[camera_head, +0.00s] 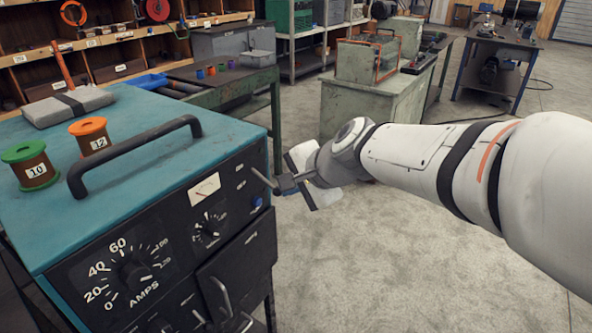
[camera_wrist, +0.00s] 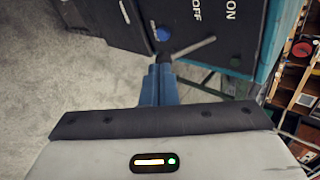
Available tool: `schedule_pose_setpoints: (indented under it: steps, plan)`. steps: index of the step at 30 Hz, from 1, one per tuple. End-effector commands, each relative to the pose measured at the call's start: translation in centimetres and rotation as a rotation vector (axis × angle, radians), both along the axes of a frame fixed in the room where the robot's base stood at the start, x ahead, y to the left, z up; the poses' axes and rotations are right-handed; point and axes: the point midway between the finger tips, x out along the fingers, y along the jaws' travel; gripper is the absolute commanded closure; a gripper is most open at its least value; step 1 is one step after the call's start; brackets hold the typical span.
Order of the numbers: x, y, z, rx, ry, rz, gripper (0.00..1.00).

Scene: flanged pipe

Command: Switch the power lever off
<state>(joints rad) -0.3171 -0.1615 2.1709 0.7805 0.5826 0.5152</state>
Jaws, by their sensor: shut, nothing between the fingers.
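The power lever (camera_head: 260,177) is a thin grey rod on the black front panel of a teal-topped machine (camera_head: 150,125). In the wrist view, the lever (camera_wrist: 193,48) slants with its free end toward the ON side, the side of the teal top. ON and OFF labels are printed on the panel beyond it. My gripper (camera_head: 278,185) is in front of the panel's right part, with its fingers shut and empty. In the wrist view, the blue fingertips (camera_wrist: 158,70) are close beside the lever's lower end. I cannot tell whether they touch it.
A blue knob (camera_wrist: 162,34) is on the panel near the lever. A black handle (camera_head: 135,155), an orange spool (camera_head: 90,133) and a green spool (camera_head: 30,165) are on the machine top. A green bench (camera_head: 225,85) stands behind. The floor (camera_head: 360,260) under my arm is clear.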

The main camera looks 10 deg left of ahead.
Motion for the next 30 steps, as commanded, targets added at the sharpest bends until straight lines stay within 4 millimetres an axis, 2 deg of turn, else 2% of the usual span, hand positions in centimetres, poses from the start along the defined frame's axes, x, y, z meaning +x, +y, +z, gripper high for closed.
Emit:
schedule_pose_setpoints:
  steps: [5, 11, 12, 15, 21, 27, 30]
  plan:
    - [-0.3, -0.6, 0.2, 0.001, -0.002, -0.001, 1.0]
    - [-2.0, -3.2, 0.7, 0.001, -0.005, 0.0, 1.0]
    - [-2.4, -3.8, 1.8, 0.002, -0.007, -0.001, 1.0]
    - [-3.5, -5.2, 3.4, 0.001, -0.006, 0.0, 1.0]
    - [-5.4, -7.4, 5.8, -0.001, -0.002, 0.003, 1.0]
    - [-6.4, -8.6, 7.0, -0.004, -0.001, 0.008, 1.0]
    - [-7.1, -9.6, 6.4, -0.069, -0.003, 0.037, 1.0]
